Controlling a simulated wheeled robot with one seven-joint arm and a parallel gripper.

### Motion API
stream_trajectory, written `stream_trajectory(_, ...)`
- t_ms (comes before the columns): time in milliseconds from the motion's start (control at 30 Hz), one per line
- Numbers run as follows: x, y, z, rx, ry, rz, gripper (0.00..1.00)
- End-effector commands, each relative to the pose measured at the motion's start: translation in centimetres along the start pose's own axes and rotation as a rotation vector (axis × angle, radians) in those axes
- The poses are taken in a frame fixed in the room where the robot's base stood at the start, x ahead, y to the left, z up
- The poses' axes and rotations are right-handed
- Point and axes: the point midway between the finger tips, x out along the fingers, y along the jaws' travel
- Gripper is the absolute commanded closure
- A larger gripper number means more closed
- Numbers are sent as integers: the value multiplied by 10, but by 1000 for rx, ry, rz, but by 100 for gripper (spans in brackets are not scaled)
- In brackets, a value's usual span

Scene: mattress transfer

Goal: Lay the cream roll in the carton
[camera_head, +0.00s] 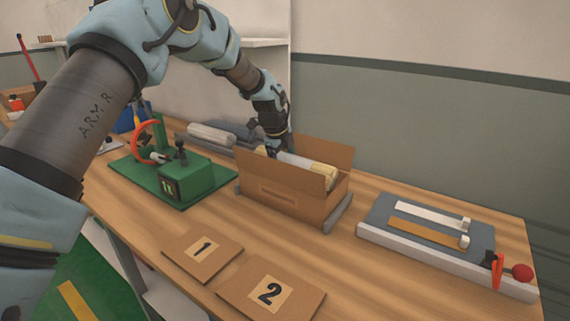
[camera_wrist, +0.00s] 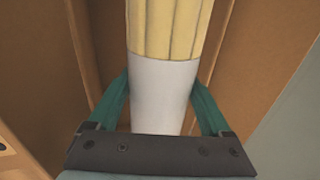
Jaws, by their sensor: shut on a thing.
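The cream roll (camera_head: 316,168) lies lengthwise in or just over the mouth of the open cardboard carton (camera_head: 275,197). It has a white band, and its cream end shows above the carton's near wall. In the wrist view the ribbed cream roll (camera_wrist: 170,28) stands between the carton's brown walls (camera_wrist: 268,60). My gripper (camera_head: 273,150) is at the carton's left end. Its green fingers (camera_wrist: 162,100) are shut on the roll's white band, one on each side. Whether the roll touches the carton's floor is hidden.
A green machine (camera_head: 185,180) stands left of the carton. Grey rolls (camera_head: 210,133) lie behind it. A grey board with strips (camera_head: 440,236) is at the right. Cards marked 1 (camera_head: 190,262) and 2 (camera_head: 250,305) lie in front on the wooden table.

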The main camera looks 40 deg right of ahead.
Motion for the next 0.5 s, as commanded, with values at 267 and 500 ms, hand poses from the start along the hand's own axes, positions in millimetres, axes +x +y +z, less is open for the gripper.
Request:
stream_trajectory(267,6,2,0,0,0,-1,100)
stream_trajectory(500,12,4,0,-1,0,-1,100)
